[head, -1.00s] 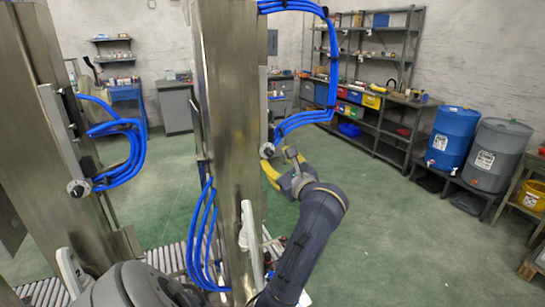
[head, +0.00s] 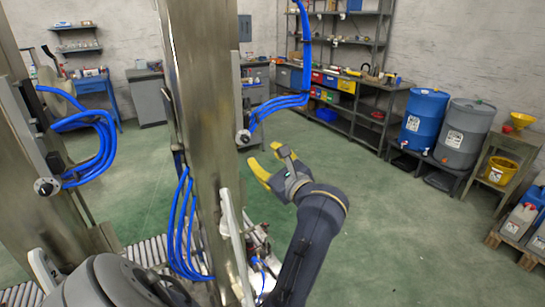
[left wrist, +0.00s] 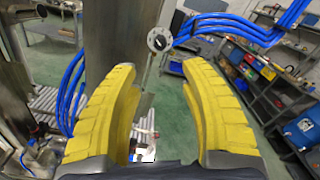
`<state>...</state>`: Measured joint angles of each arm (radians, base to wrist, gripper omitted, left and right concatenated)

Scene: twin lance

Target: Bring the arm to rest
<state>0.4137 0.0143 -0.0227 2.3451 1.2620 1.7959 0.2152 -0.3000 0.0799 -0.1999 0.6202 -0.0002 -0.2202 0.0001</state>
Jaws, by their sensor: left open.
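My left gripper (head: 268,163) has yellow fingers and stands in front of the steel column (head: 205,120), just right of it in the head view. In the left wrist view its two yellow fingers (left wrist: 160,75) are wide apart with nothing between them. Beyond them are the column, a round grey fitting and blue hoses (left wrist: 240,30). The dark arm link behind the gripper is mine. My right gripper does not show in either view.
Blue hoses (head: 183,225) loop along the column close to my arm. A second steel column (head: 50,200) stands at the left, with a roller conveyor (head: 150,250) between. Blue and grey drums (head: 424,118) stand at the right. The green floor (head: 400,230) right of my arm is clear.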

